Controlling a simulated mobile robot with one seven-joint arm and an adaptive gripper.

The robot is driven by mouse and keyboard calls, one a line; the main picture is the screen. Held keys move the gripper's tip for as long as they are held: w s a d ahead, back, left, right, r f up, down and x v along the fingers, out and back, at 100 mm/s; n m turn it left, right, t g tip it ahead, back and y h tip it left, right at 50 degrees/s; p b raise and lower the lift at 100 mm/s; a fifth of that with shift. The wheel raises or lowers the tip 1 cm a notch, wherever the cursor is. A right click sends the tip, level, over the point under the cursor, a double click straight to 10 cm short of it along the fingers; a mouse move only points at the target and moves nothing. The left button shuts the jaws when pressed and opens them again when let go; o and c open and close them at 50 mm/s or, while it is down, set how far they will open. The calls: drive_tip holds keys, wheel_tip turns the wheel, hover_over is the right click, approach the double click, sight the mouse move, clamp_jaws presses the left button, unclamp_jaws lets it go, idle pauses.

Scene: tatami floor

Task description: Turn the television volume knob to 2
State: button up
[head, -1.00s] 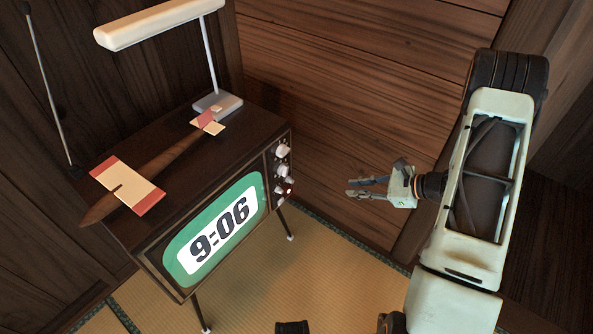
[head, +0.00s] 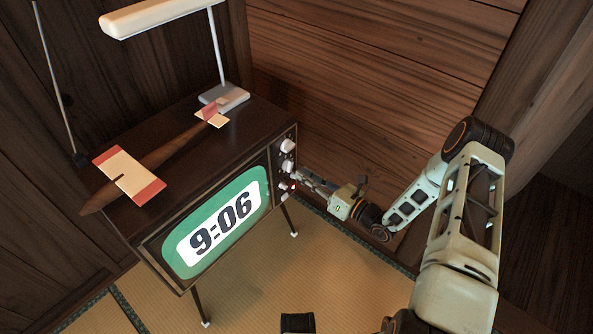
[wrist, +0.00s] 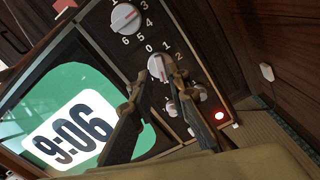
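The television (head: 160,255) shows 9:06 on its screen. Its volume knob (wrist: 160,68) is a pale dial with a reddish mark, ringed by 0, 1 and 2; the number its mark points to is not clear. The knob also shows on the panel in the head view (head: 288,167). My gripper (wrist: 157,76) is open, with its fingertips either side of the knob's lower part in the wrist view. I cannot tell whether they touch it. In the head view my gripper (head: 302,178) is close to the panel, from the right.
A larger numbered dial (wrist: 126,18) sits above the volume knob. Smaller knobs (wrist: 171,107) and a lit red light (wrist: 219,116) are below. A desk lamp (head: 224,97) and a model plane (head: 130,175) stand on the television. A wooden wall is behind; tatami floor lies in front.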

sight(292, 166)
drive_tip(key=shift+x, duration=2.1)
drive_tip(key=shift+c, duration=0.5)
clamp_jaws()
